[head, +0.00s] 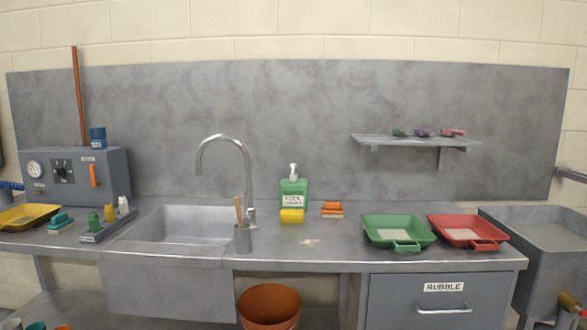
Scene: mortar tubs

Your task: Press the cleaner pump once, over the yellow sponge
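The cleaner pump (293,191) is a green bottle with a white label and a white pump head. It stands upright on the grey counter, right of the sink tap and near the back panel. The yellow sponge (291,216) lies on the counter directly in front of the bottle, below the pump head in the picture, and hides the bottle's foot. I cannot tell whether sponge and bottle touch. My gripper is not in the head view.
An orange stack (332,209) lies right of the sponge. The tap (247,170), sink (185,224) and grey cup with a wooden-handled tool (242,238) are left. A green tray (375,232) and red tray (487,238) stand right. The counter front (300,255) is mostly clear.

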